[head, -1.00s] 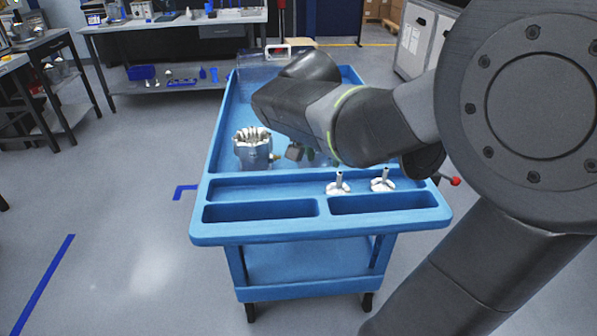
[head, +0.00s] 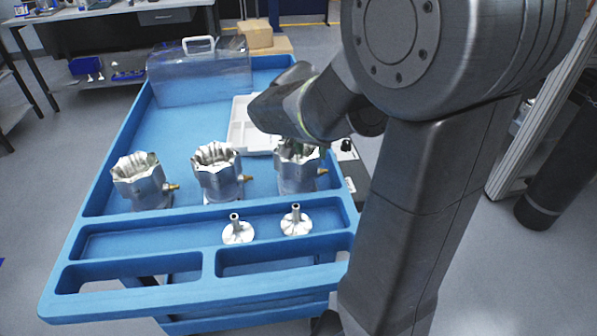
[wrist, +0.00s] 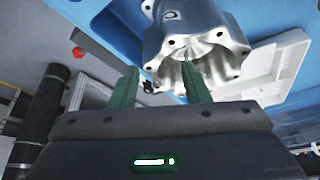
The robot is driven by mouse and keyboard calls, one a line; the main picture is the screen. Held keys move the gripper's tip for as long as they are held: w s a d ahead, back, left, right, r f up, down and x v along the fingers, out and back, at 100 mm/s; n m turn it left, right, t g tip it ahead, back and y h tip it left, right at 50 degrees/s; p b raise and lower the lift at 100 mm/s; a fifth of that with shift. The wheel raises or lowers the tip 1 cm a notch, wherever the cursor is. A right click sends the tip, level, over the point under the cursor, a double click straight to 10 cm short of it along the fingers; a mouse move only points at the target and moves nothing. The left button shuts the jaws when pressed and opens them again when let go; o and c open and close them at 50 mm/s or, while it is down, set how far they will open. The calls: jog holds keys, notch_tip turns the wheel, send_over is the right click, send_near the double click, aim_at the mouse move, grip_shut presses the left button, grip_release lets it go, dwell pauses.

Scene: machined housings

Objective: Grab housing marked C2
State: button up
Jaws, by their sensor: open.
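Three silver metal housings with scalloped open tops stand in a row on the blue cart: a left one (head: 141,182), a middle one (head: 218,172) and a right one (head: 297,172). No C2 marking is readable on them in the head view. In the wrist view one housing (wrist: 196,45) is close up, with a small dark mark on its side too unclear to read. My gripper (wrist: 162,78) is open, its green fingers at this housing's rim; the right finger overlaps the opening. In the head view my wrist hangs over the right housing and partly hides it.
Two small flanged metal parts, left (head: 237,231) and right (head: 296,221), stand in the cart's front tray. A white divided tray (head: 239,131) lies behind the housings. A clear case with a handle (head: 201,78) stands at the back. The cart's left middle is clear.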

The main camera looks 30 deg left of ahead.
aim_at(314, 154)
jog(key=x, duration=0.5)
jog(key=shift+d+f, duration=0.1)
jog(key=shift+d, duration=0.25)
grip_shut()
dwell(1.0)
